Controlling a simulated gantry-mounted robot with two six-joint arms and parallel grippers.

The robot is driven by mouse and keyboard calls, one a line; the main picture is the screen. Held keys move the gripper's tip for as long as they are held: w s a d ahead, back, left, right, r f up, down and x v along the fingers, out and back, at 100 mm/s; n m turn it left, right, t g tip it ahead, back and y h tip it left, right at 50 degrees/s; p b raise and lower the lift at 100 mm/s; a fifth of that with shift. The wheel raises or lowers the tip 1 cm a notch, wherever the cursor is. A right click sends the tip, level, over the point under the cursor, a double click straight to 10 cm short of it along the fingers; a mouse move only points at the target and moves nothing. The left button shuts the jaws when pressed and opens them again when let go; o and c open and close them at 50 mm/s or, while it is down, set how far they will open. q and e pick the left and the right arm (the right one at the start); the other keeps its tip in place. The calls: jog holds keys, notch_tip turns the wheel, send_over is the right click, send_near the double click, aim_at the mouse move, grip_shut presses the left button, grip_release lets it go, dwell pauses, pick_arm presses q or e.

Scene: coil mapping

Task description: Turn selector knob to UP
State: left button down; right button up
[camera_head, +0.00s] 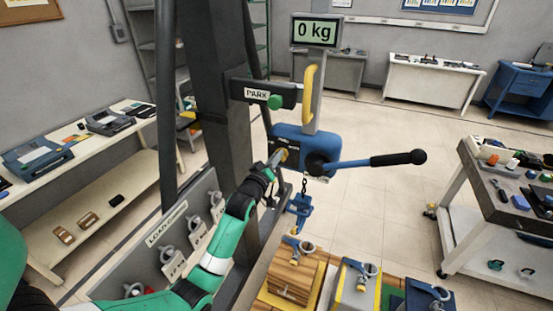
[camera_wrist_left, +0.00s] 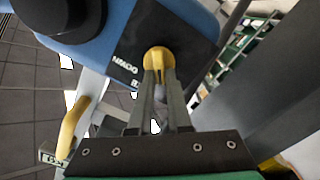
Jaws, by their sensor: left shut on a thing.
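The yellow selector knob (camera_wrist_left: 158,56) sits on a black plate (camera_wrist_left: 190,38) on the blue hoist body (camera_head: 298,134). A DOWN label (camera_wrist_left: 125,62) shows upside down beside the knob in the wrist view; I cannot read an UP label. My left gripper (camera_wrist_left: 160,76) is shut on the knob, its two fingers on either side of the knob's raised grip. In the head view my left gripper (camera_head: 272,163) reaches the front of the hoist body, and the knob (camera_head: 283,155) shows small at its tips. My right gripper is not in view.
A blue lever with a black grip (camera_head: 398,158) sticks out right of the hoist body. Above are a PARK label (camera_head: 257,93), a green knob (camera_head: 275,102), a yellow handle (camera_head: 308,90) and a 0 kg display (camera_head: 316,31). A blue hook (camera_head: 300,204) hangs below, above several weights.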

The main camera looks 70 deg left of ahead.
pick_arm(q)
jog(key=shift+n, duration=0.3)
jog(key=c, duration=0.9)
grip_release()
jog(key=shift+o, duration=0.2)
jog(key=v, duration=1.1)
jog(key=shift+s+d+p, duration=0.25)
jog(key=shift+p, duration=0.1)
jog(key=shift+w, duration=0.1)
